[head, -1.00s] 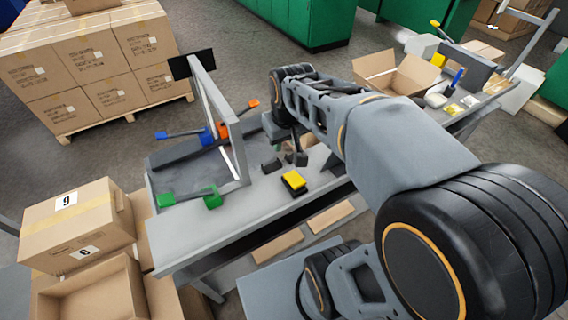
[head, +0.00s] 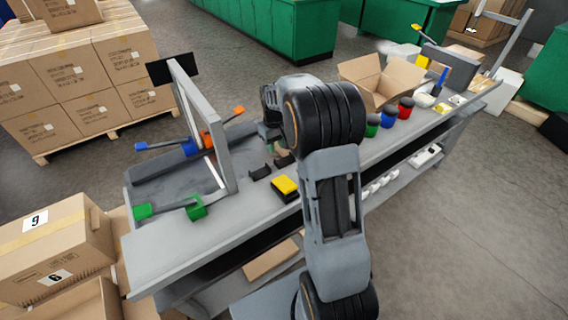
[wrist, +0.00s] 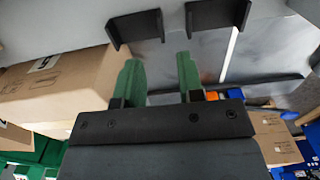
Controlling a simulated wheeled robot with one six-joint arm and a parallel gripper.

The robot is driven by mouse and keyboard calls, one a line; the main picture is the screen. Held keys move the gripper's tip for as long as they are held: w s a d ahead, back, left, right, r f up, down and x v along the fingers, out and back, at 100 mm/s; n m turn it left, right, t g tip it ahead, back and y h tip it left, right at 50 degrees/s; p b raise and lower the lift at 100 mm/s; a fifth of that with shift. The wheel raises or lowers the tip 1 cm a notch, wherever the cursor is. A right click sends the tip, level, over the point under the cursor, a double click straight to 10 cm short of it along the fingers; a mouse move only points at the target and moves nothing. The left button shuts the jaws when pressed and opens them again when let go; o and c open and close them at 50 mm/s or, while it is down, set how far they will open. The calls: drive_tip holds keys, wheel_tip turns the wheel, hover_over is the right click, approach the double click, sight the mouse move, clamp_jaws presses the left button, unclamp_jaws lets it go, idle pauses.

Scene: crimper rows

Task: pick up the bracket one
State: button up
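Two small black angled brackets lie on the grey workbench, a nearer one (head: 260,173) and a farther one (head: 284,160) in the head view. In the wrist view a left bracket (wrist: 135,28) and a right bracket (wrist: 218,14) show at the top, beyond my fingertips. My gripper (wrist: 160,68) has two green fingers spread apart with nothing between them. It is apart from both brackets. In the head view my arm hides most of the gripper.
A yellow-and-black block (head: 285,187) lies near the bench's front edge. A grey frame (head: 205,130) with coloured levers stands to the left. Green, blue and red jars (head: 388,118) and an open carton (head: 380,80) stand to the right. Cartons (head: 55,245) fill the lower left.

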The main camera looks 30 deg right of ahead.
sight(276, 161)
drive_tip(key=shift+s+a+f, duration=0.1)
drive_tip(key=shift+f, duration=3.4)
clamp_jaws()
